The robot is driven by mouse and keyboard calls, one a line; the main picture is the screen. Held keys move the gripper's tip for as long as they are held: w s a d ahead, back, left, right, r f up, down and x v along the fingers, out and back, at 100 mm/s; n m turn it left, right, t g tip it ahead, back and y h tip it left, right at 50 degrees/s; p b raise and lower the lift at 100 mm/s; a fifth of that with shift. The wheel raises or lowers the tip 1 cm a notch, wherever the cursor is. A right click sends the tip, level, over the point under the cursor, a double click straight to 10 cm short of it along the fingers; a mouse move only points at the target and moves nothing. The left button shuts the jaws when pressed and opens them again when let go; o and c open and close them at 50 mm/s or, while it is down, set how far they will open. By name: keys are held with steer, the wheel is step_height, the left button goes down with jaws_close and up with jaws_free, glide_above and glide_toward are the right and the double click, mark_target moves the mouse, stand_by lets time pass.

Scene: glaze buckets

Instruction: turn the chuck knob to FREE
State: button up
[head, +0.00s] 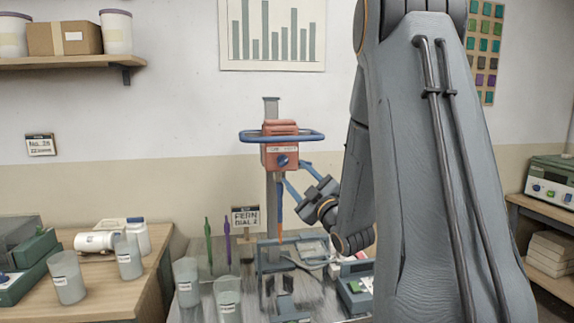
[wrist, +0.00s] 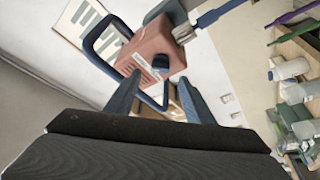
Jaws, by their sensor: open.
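The chuck knob (head: 283,161) is a small dark blue knob on the front of the red mixer head (head: 271,152), which stands on a grey column. My gripper (head: 294,177) is just in front of and below the knob, reaching up from the right. In the wrist view the knob (wrist: 162,64) shows beyond and between the tips of my open fingers (wrist: 160,82), with no clear contact. White lettering on the head above the knob is too small to read, and the knob's setting cannot be told. A blue stirring rod (head: 280,206) hangs below the head.
A blue guard loop (head: 250,137) surrounds the head close to my fingers. A side table (head: 112,302) with jars stands left.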

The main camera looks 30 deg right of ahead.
mark_target(285, 163)
steer(key=p+x, duration=0.2)
steer(key=x, duration=0.5)
steer(key=shift+p, duration=0.3)
steer(key=c, duration=1)
